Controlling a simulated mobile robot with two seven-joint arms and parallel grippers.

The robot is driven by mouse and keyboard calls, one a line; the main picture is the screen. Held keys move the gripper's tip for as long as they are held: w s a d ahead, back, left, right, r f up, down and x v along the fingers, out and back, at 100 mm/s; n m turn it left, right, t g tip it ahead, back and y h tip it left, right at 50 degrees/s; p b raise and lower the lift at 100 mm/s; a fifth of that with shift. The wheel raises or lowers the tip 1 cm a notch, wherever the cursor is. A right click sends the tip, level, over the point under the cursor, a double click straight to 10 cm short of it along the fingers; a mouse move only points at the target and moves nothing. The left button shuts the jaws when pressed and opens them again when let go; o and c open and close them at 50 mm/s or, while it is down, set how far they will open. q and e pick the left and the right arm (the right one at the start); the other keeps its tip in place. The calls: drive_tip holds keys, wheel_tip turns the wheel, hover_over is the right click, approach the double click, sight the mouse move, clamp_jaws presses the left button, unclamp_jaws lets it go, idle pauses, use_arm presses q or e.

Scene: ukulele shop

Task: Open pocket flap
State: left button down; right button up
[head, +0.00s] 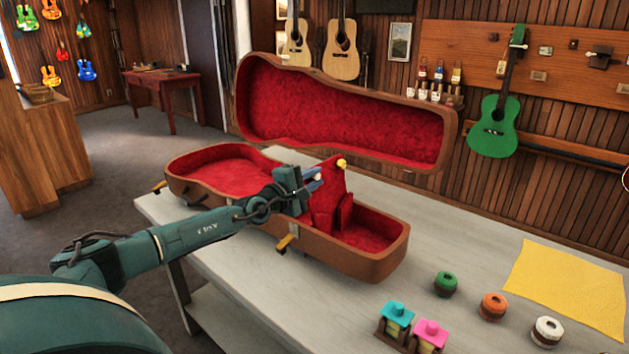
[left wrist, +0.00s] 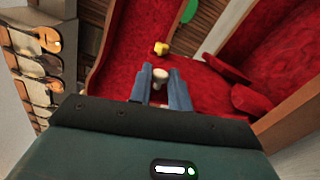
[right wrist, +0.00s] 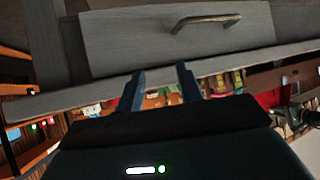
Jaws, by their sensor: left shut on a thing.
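The brown ukulele case (head: 345,257) with red lining lies open on the grey table, its lid (head: 340,115) standing up behind. A red pocket flap (head: 330,188) stands raised inside the case, with a yellow knob (head: 341,163) at its top. My left gripper (head: 316,180) is over the case beside the flap. In the left wrist view its fingers (left wrist: 160,85) are shut on a small pale piece (left wrist: 160,75) just short of the yellow knob (left wrist: 161,48); how that piece joins the flap is unclear. My right gripper (right wrist: 160,85) shows only in the right wrist view, open and empty.
The grey table (head: 250,265) holds green (head: 446,283), orange (head: 493,306) and white (head: 547,331) spools, a yellow cloth (head: 570,285), and cyan (head: 397,315) and pink (head: 430,335) topped items. A drawer handle (right wrist: 207,20) shows in the right wrist view. Bare tabletop lies front of the case.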

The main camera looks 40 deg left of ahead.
use_arm(q)
drive_tip(key=shift+d, duration=0.2)
idle(0.4)
drive_tip(key=c, duration=1.3)
unclamp_jaws()
drive_tip(key=shift+s+a+p, duration=0.1)
drive_tip(key=shift+s+p, duration=0.2)
drive_tip(key=shift+s, duration=0.25)
drive_tip(key=s, duration=1.2)
drive_tip(key=shift+a, duration=0.4)
